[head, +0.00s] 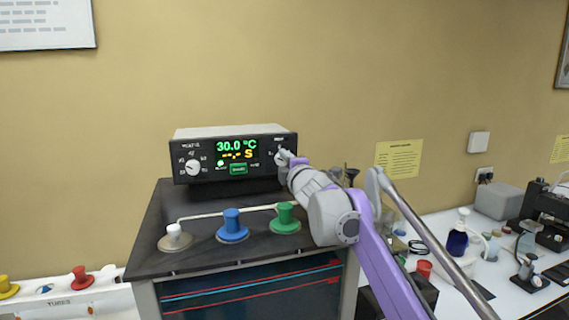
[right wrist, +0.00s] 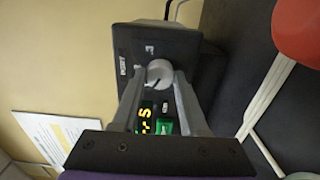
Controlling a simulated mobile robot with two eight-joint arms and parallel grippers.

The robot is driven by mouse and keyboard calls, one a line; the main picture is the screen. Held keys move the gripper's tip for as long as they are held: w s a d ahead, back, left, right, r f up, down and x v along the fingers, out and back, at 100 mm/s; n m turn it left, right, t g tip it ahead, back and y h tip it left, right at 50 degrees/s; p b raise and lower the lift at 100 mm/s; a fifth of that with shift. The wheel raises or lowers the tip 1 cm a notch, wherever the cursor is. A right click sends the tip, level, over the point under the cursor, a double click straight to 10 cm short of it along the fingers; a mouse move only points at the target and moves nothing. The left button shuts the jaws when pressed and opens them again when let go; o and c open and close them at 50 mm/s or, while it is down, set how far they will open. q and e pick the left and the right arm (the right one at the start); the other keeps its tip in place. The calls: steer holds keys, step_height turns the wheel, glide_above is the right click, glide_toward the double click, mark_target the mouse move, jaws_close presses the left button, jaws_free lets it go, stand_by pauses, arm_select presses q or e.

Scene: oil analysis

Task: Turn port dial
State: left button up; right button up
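The port dial (right wrist: 159,73) is a round white knob on the dark front panel of the control box, beside its PORT label in the right wrist view. In the head view it is mostly hidden behind my right gripper (head: 285,155), at the right end of the panel. My right gripper's fingers (right wrist: 160,76) lie on both sides of the dial, with no clear gap between them and it. The control box (head: 229,131) shows 30.0 °C in green and a yellow line ending in S. My left gripper is not in view.
The box stands on a dark bench (head: 158,205). In front of it are a white knob (head: 174,239), a blue knob (head: 232,224) and a green knob (head: 285,219). Another white dial (head: 193,168) is on the panel's left. A cluttered white counter (head: 480,275) is at right.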

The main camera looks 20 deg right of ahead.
jaws_close()
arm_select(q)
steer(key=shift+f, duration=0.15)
arm_select(e)
steer(key=shift+m, duration=0.4)
steer(key=m+b, duration=0.1)
steer(key=m, duration=0.3)
steer(key=shift+m, duration=0.4)
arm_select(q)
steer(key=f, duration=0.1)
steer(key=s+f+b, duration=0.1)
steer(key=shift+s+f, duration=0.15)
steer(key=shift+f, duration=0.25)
arm_select(e)
steer(key=m, duration=0.6)
steer(key=o, duration=0.8)
jaws_free()
